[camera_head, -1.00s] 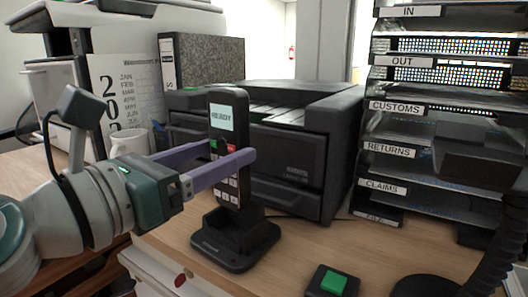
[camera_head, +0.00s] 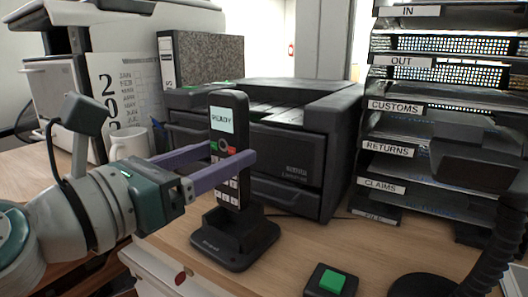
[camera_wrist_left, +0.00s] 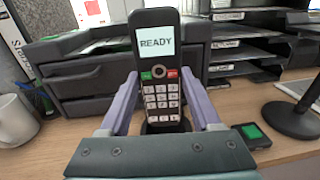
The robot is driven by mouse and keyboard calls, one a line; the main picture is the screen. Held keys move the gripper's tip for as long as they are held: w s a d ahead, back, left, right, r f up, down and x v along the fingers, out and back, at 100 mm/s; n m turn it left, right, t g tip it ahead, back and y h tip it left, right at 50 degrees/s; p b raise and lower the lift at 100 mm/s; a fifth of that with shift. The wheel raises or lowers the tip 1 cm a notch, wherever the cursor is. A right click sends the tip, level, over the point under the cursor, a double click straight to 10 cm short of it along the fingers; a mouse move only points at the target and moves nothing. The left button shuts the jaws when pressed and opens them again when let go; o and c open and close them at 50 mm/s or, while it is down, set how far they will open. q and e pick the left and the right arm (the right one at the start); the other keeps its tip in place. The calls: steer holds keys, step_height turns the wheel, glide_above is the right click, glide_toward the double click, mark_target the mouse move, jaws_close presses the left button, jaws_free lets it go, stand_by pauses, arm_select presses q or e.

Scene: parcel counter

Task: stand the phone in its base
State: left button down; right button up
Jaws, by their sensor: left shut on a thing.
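The black phone (camera_head: 229,135) stands upright with its lit screen reading READY; it also shows in the left wrist view (camera_wrist_left: 157,75). Its lower end is at the black base (camera_head: 235,247) on the counter; whether it is fully seated I cannot tell. In the wrist view the base is mostly hidden behind the phone and gripper. My left gripper (camera_head: 228,164) is shut on the phone, with one purple finger on each side of its keypad; the fingers also show in the wrist view (camera_wrist_left: 162,110). My right gripper is not in view.
A dark printer (camera_head: 290,165) stands behind the phone. A black box with a green button (camera_head: 332,283) lies at the front. A labelled tray rack (camera_head: 400,145) and a dark round stand (camera_head: 425,287) are at the right. A white mug (camera_head: 130,143) is behind my left arm.

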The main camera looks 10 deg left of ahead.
mark_target(226, 184)
arm_select(q)
steer(key=shift+f, duration=0.15)
steer(key=shift+f+b, duration=0.7)
steer(key=shift+f, duration=0.1)
steer(key=shift+f, duration=0.1)
stand_by(1.0)
steer(key=shift+f+b, duration=0.3)
steer(key=shift+f, duration=0.2)
steer(key=shift+f, duration=0.15)
stand_by(0.3)
steer(key=shift+f+b, duration=0.45)
steer(key=shift+b, duration=0.05)
jaws_free()
